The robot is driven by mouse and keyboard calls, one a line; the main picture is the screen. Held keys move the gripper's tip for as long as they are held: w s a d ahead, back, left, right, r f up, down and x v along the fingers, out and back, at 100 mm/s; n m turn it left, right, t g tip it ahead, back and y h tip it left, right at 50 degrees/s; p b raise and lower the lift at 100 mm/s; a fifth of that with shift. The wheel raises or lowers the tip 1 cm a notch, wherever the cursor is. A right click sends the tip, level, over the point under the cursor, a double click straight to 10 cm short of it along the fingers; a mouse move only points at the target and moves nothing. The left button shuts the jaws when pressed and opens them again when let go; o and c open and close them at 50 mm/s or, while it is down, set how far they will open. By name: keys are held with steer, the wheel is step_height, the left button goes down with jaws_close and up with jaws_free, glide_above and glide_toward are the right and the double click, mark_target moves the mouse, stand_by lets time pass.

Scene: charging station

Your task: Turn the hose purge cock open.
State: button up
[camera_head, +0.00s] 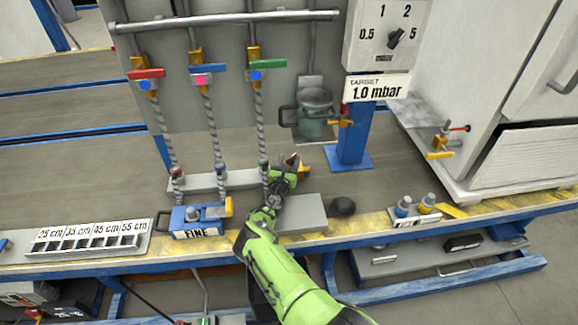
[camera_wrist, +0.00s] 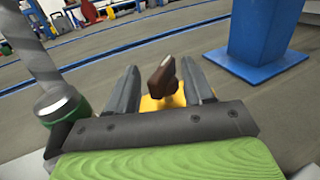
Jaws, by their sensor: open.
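A small yellow cock with a dark brown handle (camera_wrist: 163,75), which I take to be the hose purge cock, stands between my fingertips in the wrist view. I cannot tell whether the fingers touch the handle. The lower part of the cock is hidden behind my gripper. A grey hose with a green end coupling (camera_wrist: 65,105) is close on the left.
Valves with red (camera_head: 147,73), blue-and-pink (camera_head: 206,70) and green (camera_head: 268,63) handles sit above the hoses. A blue post (camera_wrist: 262,35) stands to the right. A green pot (camera_head: 314,115) is behind. A blue "FINE" unit (camera_head: 196,218) is left of my arm.

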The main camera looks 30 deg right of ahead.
steer(key=shift+r, duration=0.1)
jaws_close()
steer(key=shift+n+t, duration=0.3)
steer(key=shift+s+t+y+p, duration=0.1)
steer(key=shift+t+y+p, duration=0.2)
steer(key=shift+y+p, duration=0.25)
steer(key=n+t+y, duration=0.1)
steer(key=n+y, duration=0.1)
steer(key=shift+s+d+n+t+y, duration=0.15)
steer(key=shift+d+n+t+y, duration=0.15)
steer(key=shift+t, duration=0.1)
steer(key=n+y, duration=0.1)
steer(key=n+t+y, duration=0.1)
steer(key=y, duration=0.1)
steer(key=n+t+y, duration=0.1)
steer(key=shift+s+d+y+b, duration=0.2)
steer(key=shift+d+y+b, duration=0.05)
steer(key=shift+b, duration=0.15)
steer(key=shift+d+n+t+y, duration=0.2)
steer(key=shift+n+t+y, duration=0.3)
steer(key=shift+n+y, duration=1.15)
steer(key=c, duration=1)
jaws_free()
steer(key=shift+y, duration=0.65)
steer(key=shift+o, duration=0.2)
